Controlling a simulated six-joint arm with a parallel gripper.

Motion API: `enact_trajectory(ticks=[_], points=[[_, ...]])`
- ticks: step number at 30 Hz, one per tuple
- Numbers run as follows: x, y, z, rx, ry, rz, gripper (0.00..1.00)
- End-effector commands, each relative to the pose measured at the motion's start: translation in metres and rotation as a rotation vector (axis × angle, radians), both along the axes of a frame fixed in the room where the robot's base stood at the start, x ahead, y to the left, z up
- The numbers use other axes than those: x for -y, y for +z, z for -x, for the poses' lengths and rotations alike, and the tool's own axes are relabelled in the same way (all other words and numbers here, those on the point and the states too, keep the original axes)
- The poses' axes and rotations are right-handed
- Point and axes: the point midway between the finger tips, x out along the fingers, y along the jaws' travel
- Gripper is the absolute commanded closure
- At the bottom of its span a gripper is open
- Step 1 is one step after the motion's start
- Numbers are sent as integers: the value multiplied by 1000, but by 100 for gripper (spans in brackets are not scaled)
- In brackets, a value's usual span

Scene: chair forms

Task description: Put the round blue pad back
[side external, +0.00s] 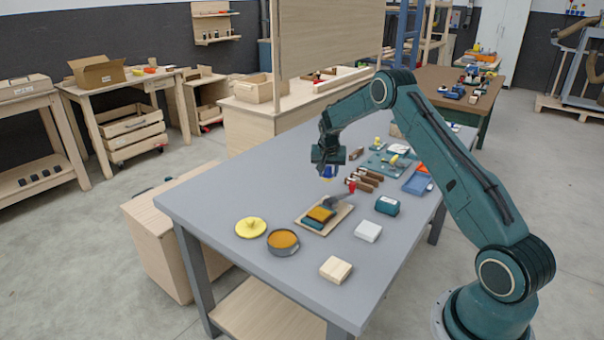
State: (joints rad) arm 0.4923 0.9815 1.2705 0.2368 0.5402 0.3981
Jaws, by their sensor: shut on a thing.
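My gripper (328,166) is over the middle of the grey table, pointing down. It is shut on a small blue thing (328,173), which seems to be held above the tabletop. The thing is too small and too covered by the fingers to tell whether it is the round blue pad. A teal mat (376,170) with several small yellow and white items lies behind and to the right of my gripper. I cannot make out an empty place for a round pad on it.
Brown-handled tools (368,178) and a blue tray (417,183) lie to the right. In front are a wooden board (341,213) with coloured blocks, a teal box (387,205), a white block (368,231), a wooden block (336,269), an orange-filled tin (283,241) and a yellow knobbed disc (251,228). The table's left is clear.

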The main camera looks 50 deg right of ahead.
Motion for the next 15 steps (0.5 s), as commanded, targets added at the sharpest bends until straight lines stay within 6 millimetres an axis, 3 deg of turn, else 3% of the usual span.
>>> enact_trajectory(ticks=[5,15], points=[[0,-6,0,0,0,0,85],[0,-40,0,0,0,-1,85]])
